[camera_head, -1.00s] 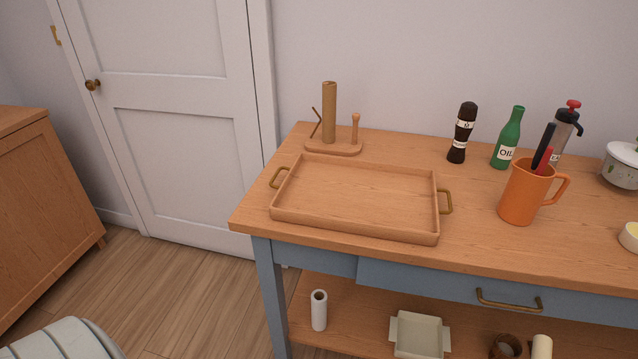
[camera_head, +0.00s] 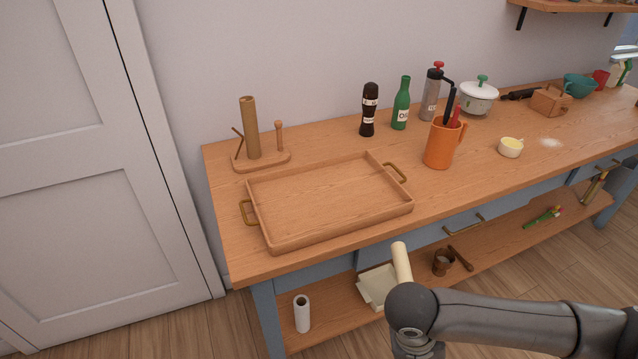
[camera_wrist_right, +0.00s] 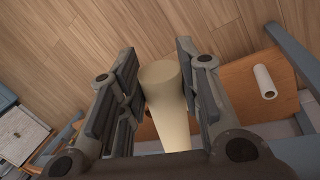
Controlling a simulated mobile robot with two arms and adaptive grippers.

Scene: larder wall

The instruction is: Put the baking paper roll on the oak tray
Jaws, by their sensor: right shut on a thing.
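The oak tray (camera_head: 330,236) lies empty on the worktop, with a brass handle at each end. The baking paper roll (camera_head: 401,262), a plain cream cylinder, stands up from my right wrist in front of the bench, lower than the tray and apart from it. In the right wrist view the roll (camera_wrist_right: 170,105) is between the two fingers of my right gripper (camera_wrist_right: 158,70), which is shut on it. In the head view my wrist hides the fingers. My left gripper is not in view.
A wooden roll stand (camera_head: 262,163) is behind the tray. A pepper mill (camera_head: 369,110), green oil bottle (camera_head: 401,105) and orange jug (camera_head: 440,146) stand to its right. On the lower shelf are a white roll (camera_head: 302,313), a cream box (camera_head: 376,287) and a brown mug (camera_head: 443,262).

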